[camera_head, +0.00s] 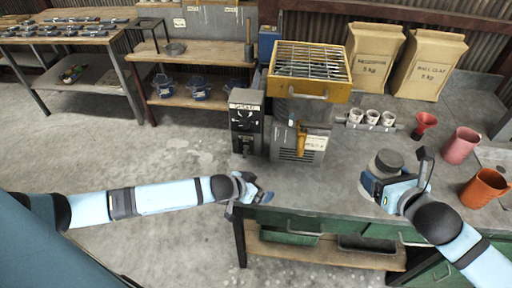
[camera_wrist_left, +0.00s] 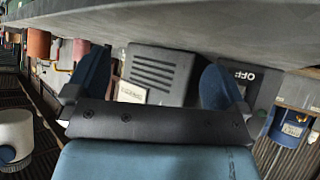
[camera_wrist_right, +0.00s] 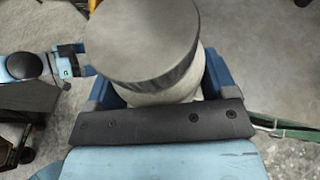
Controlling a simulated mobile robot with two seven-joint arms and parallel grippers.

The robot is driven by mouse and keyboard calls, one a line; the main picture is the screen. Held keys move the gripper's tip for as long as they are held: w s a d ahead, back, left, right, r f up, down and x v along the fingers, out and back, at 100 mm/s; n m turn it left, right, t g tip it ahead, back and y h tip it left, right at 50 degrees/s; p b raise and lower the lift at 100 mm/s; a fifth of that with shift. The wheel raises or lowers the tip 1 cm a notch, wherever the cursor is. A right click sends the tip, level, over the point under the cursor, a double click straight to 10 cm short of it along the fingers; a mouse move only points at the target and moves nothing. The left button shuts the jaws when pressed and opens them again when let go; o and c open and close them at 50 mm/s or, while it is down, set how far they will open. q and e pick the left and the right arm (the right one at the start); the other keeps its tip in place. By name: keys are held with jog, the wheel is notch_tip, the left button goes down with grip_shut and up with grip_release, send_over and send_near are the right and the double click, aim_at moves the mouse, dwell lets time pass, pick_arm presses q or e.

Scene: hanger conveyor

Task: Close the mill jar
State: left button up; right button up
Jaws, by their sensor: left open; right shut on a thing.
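The mill jar (camera_head: 374,168) is a pale grey round jar, held upright or nearly so above the right part of the workbench. Its dark grey round lid (camera_head: 390,157) is on top; the lid also shows large in the right wrist view (camera_wrist_right: 140,45). I cannot tell how firmly it is seated. My right gripper (camera_head: 382,181) is shut on the jar body (camera_wrist_right: 165,95), one blue finger on each side below the lid. My left gripper (camera_head: 252,190) is open and empty at the bench's front left corner, apart from the jar; its fingers stand wide apart in the left wrist view (camera_wrist_left: 155,85).
A machine with an orange-framed grate (camera_head: 312,62) and a dark control box (camera_head: 246,122) stand behind my left gripper. The bench middle (camera_head: 325,195) is clear.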

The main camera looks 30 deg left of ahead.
jog(key=shift+r, duration=0.1)
pick_arm(q)
jog(key=s+d+r+t+h, duration=0.1)
jog(key=s+d+r+h, duration=0.1)
jog(key=s+d, duration=0.75)
jog(key=s+a+f+t+y, duration=0.1)
jog(key=s+a+f+y, duration=0.2)
jog(key=s, duration=0.8)
jog(key=shift+a+f+n, duration=0.25)
jog(key=shift+a+n, duration=0.15)
jog(key=shift+a, duration=0.2)
jog(key=shift+s, duration=0.1)
pick_arm(e)
jog(key=shift+a+r, duration=0.1)
